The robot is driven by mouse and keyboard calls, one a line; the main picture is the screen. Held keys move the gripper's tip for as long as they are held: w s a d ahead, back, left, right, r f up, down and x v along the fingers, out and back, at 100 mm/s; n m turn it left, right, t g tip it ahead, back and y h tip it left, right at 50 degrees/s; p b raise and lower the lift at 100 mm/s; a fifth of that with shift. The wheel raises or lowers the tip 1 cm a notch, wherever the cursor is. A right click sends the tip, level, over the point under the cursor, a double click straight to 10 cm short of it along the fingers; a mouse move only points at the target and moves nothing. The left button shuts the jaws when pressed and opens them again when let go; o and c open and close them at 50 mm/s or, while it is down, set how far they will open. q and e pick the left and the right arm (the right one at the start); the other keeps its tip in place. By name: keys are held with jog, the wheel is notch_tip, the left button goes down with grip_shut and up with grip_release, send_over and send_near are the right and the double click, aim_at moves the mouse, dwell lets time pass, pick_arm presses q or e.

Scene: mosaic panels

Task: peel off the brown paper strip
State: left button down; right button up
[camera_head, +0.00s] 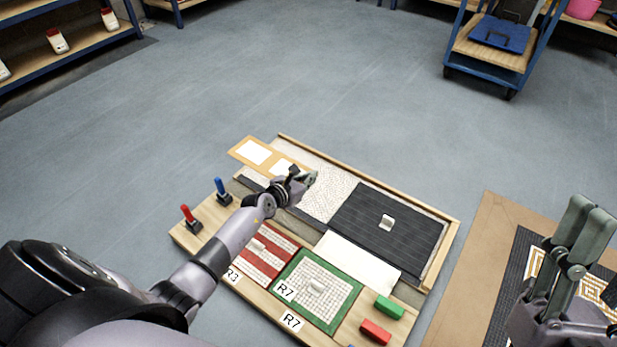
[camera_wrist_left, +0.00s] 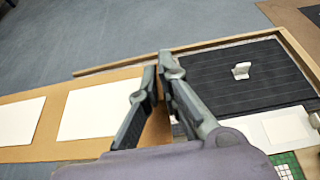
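The brown paper strip (camera_head: 236,149) carries white rectangles and lies across the far left part of a wooden-framed panel, its left end sticking out past the frame. In the left wrist view the strip (camera_wrist_left: 52,115) runs from the left edge to my fingers. My left gripper (camera_head: 304,175) is at the strip's right end. Its fingers (camera_wrist_left: 160,68) converge, with brown paper showing between them; they look shut on it, though the contact is partly hidden. My right gripper (camera_head: 590,207) is at the far right, away from the strip, fingers together and empty.
The panel holds a pale speckled mosaic area (camera_head: 332,192) and a dark grey sheet (camera_head: 408,232) with a white handle (camera_head: 387,223). Red and blue levers, red and green mosaic tiles and small blocks sit nearer me. A patterned brown board (camera_head: 482,240) lies right.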

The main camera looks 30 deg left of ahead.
pick_arm(q)
jog(key=shift+r+p, duration=0.5)
jog(key=shift+p, duration=0.05)
jog(key=shift+r, duration=0.25)
jog(key=shift+r+p, duration=0.1)
jog(key=shift+p, duration=0.25)
pick_arm(e)
jog(key=w+a+f+g+h, duration=0.1)
jog(key=w+f+g, duration=0.3)
jog(key=w+f, duration=0.1)
jog(key=shift+w+g+h, duration=0.4)
jog(key=shift+w, duration=0.45)
dwell(0.3)
